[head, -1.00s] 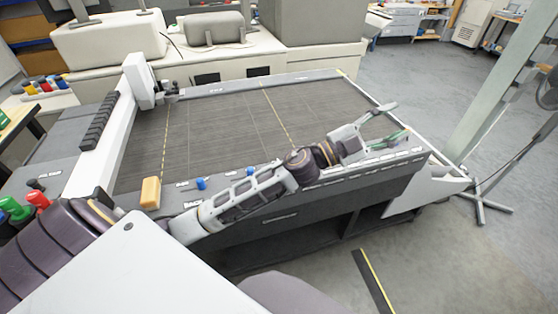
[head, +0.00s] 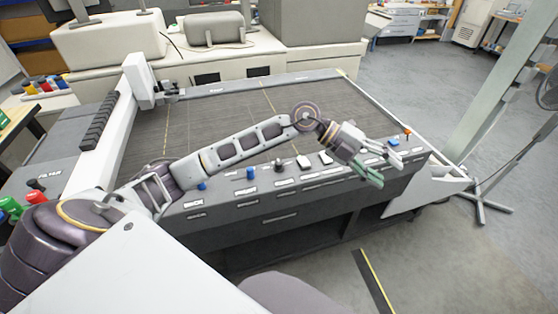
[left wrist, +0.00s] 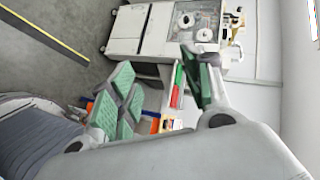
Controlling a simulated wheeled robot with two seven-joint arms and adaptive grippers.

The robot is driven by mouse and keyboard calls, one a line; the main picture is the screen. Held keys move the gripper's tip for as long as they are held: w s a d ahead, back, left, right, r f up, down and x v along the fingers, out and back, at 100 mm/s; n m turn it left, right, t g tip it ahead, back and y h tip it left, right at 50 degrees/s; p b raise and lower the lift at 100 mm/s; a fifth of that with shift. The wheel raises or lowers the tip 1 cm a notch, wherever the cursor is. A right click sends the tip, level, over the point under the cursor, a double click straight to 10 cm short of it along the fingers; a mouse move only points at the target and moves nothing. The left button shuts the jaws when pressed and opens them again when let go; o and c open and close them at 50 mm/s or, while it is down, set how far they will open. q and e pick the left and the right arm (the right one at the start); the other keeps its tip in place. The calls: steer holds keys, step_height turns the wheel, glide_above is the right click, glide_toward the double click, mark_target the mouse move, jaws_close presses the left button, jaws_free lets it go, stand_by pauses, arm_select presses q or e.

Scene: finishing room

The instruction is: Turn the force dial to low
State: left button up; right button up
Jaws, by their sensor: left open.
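The cutting table's front panel (head: 275,200) carries several controls in the head view. They include a blue knob (head: 250,174) left of centre, a dark dial (head: 279,165) beside it, and another blue knob (head: 393,144) near the right end. The small labels are too blurred to tell which control is the force dial. My left gripper (head: 386,169) is open and empty, in front of the panel's right part, near the right blue knob. Its green-padded fingers are spread in the left wrist view (left wrist: 160,88), where no dial shows. My right gripper is not in view.
The flat dark cutting bed (head: 220,120) lies behind my left arm, with a white gantry (head: 108,142) along its left side. White buttons (head: 326,158) and an orange knob (head: 407,134) are also on the panel. The floor at right front is open.

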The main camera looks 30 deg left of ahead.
arm_select(q)
steer(key=w+a+f+y, duration=0.1)
steer(key=a+f+y, duration=0.25)
steer(key=a, duration=0.25)
steer(key=r+n+g+y, duration=0.1)
steer(key=n+y, duration=0.4)
steer(key=y, duration=0.6)
glide_above(279, 162)
steer(key=shift+w, duration=0.15)
steer(key=shift+m, duration=0.3)
steer(key=shift+f, duration=0.1)
steer(key=shift+f+p, duration=0.95)
steer(key=shift+f, duration=5.85)
steer(key=shift+c, duration=0.2)
